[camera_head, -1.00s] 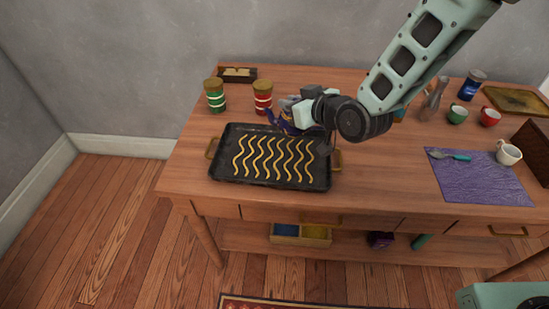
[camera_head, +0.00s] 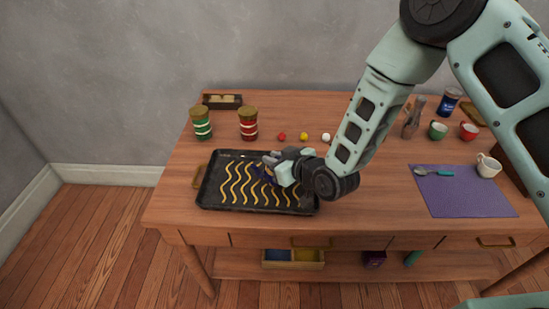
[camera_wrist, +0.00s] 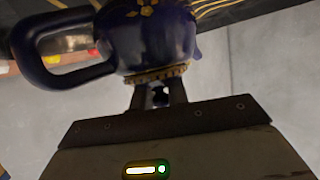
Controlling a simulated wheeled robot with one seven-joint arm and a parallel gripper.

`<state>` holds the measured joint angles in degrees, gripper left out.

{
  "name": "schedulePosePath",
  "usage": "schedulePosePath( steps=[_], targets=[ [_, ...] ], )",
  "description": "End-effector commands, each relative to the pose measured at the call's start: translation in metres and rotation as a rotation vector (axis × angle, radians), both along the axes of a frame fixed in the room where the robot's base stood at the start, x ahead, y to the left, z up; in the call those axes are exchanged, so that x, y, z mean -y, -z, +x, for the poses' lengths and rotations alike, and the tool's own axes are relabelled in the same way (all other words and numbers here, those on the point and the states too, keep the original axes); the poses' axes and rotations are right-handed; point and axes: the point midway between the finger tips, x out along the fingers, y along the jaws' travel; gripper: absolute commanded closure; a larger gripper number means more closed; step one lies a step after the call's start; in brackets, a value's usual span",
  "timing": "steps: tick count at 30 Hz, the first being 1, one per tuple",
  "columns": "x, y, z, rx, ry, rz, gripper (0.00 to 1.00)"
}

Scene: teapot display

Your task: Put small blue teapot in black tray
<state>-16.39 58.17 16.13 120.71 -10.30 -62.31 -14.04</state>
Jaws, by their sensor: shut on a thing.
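The small blue teapot (camera_wrist: 155,42) is dark blue with gold trim and fills the top of the wrist view, its handle at the left. My gripper (camera_wrist: 160,95) is shut on it at its gold-trimmed end. In the head view my gripper (camera_head: 278,170) is over the right part of the black tray (camera_head: 210,190), and the teapot is mostly hidden behind it. The tray has wavy gold lines and brass handles. I cannot tell whether the teapot touches the tray.
A green striped jar (camera_head: 202,124) and a red striped jar (camera_head: 248,125) stand behind the tray. Small red, yellow and white items (camera_head: 304,137) lie right of them. A purple mat (camera_head: 465,195) with a spoon and white mug (camera_head: 488,166) is at the right.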

Motion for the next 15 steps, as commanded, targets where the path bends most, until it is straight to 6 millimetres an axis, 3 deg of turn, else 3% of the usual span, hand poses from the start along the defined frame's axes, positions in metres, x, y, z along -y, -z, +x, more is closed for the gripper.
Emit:
schedulePosePath(
  steps=[5, 6, 8, 15],
  targets=[
    [0.0000, 0.0040, 0.0001, 0.001, 0.000, 0.001, 1.00],
    [0.0002, 0.0031, -0.0001, 0.000, 0.000, 0.000, 0.76],
    [0.0002, 0.0027, -0.0001, -0.001, 0.000, -0.001, 0.62],
    [0.0003, 0.0025, -0.0001, -0.001, 0.000, -0.001, 0.62]
  ],
)
